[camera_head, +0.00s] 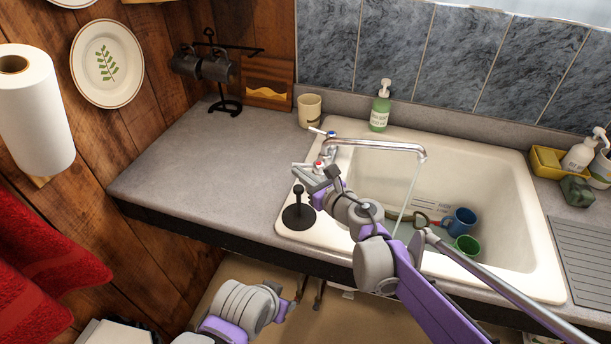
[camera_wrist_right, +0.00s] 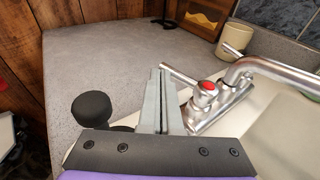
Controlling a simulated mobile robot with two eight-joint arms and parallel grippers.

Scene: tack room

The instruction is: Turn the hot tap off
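The hot tap (camera_head: 317,165) with its red-marked top stands at the sink's left rim; it also shows in the right wrist view (camera_wrist_right: 207,88). Its lever (camera_wrist_right: 181,74) points left, towards the counter. A thin water stream (camera_head: 409,192) falls from the chrome spout (camera_head: 380,145) into the sink. My right gripper (camera_head: 303,175) is at the near side of the hot tap. In the right wrist view its fingers (camera_wrist_right: 160,75) are together and empty, just left of the lever; contact is unclear. My left gripper (camera_head: 294,297) is low, below the counter edge, its opening unclear.
The sink (camera_head: 535,215) holds a blue mug (camera_head: 460,221) and a green mug (camera_head: 467,245). A black plunger-like item (camera_head: 298,216) stands on the rim close to my right gripper. A blue-marked tap (camera_head: 331,134), cup (camera_head: 310,110) and soap bottle (camera_head: 380,107) stand behind.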

